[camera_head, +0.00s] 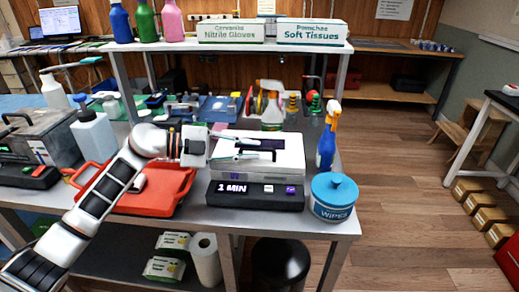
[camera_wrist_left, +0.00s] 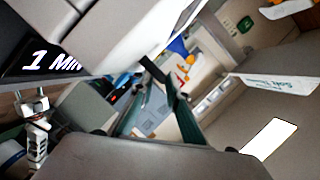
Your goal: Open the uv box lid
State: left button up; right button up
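The uv box is a white box with a dark front panel (camera_head: 255,195) reading "1 MIN". Its white lid (camera_head: 285,155) looks shut. In the left wrist view the box's pale body (camera_wrist_left: 150,30) fills the upper left beside the "1 MIN" panel (camera_wrist_left: 45,62). My left gripper (camera_head: 274,151) reaches in from the left and is over the lid in the head view. Its fingers look apart with nothing between them. Whether a finger touches the lid I cannot tell. My right gripper does not show in the head view.
A blue-lidded wipes tub (camera_head: 334,198) and a blue spray bottle (camera_head: 327,140) stand right of the box. A red tray (camera_head: 160,201) lies left of it. Bottles and small items crowd the table behind, under a shelf (camera_head: 180,46).

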pick_arm(q)
jog(key=shift+w+d+f, duration=0.2)
jog(key=shift+d, duration=0.4)
jog(key=shift+w+d, duration=0.1)
jog(key=shift+d, duration=0.25)
jog(key=shift+w+d+f, duration=0.15)
jog(key=shift+d, duration=0.25)
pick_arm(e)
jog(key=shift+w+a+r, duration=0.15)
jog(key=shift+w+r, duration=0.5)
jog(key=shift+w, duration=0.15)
pick_arm(q)
jog(key=shift+c, duration=0.3)
